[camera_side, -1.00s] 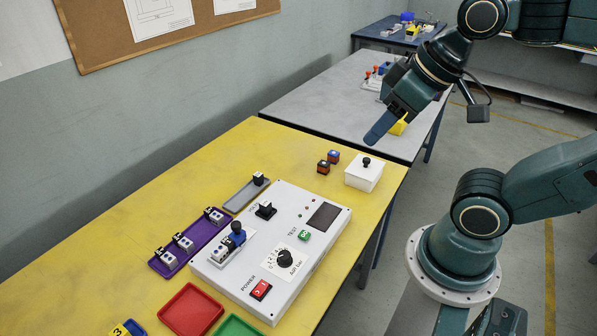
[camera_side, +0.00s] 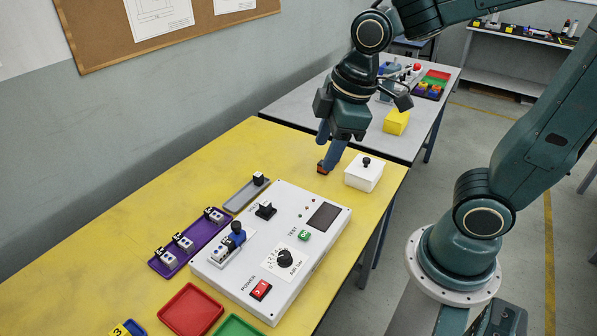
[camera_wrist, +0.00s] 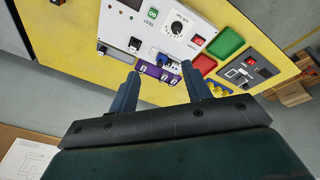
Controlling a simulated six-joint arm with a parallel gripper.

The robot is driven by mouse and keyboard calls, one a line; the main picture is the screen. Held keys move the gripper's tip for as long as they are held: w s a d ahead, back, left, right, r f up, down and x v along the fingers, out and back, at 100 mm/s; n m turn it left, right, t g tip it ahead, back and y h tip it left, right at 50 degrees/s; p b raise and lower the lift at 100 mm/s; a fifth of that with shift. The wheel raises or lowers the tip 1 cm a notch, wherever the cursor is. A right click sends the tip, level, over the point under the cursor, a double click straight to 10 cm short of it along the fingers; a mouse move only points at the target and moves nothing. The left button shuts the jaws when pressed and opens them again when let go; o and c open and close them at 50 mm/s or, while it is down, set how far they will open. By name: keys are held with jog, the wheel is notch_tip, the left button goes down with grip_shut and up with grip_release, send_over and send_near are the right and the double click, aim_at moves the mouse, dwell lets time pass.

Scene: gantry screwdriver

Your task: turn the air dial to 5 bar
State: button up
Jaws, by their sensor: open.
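The air dial (camera_side: 284,259) is a black round knob on a white scale plate with numbers, on the white control panel (camera_side: 228,283). The exact setting of its pointer is too small to read. In the wrist view the dial (camera_wrist: 177,27) shows near the top, beyond my fingers. My gripper (camera_side: 328,160) is open and empty, pointing down over the far part of the yellow table, beyond the panel and left of the white lidded box. In the wrist view my two fingers (camera_wrist: 160,82) stand apart with nothing between them.
The panel carries a red power switch (camera_side: 260,290), a green test button (camera_side: 305,235) and a blue-knobbed lever (camera_side: 237,232). The white lidded box (camera_side: 363,174) and a small orange-and-black block (camera_side: 322,170) stand near my gripper. A purple tray (camera_side: 160,266) lies left of the panel.

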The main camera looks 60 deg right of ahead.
aim_at(284, 254)
jog(key=w+a+f+n+g, duration=0.1)
jog(key=w+a+f+n, duration=0.2)
jog(key=f+n, duration=0.2)
jog(key=w+a+f+n+g, duration=0.2)
jog(key=f+n, duration=0.3)
jog(key=f, duration=0.3)
jog(key=shift+w+a+f+n, duration=0.15)
jog(key=shift+w+a+n, duration=0.15)
jog(key=shift+w+a, duration=0.15)
jog(key=shift+f, duration=0.1)
jog(key=shift+f, duration=6.75)
jog(key=c, duration=1)
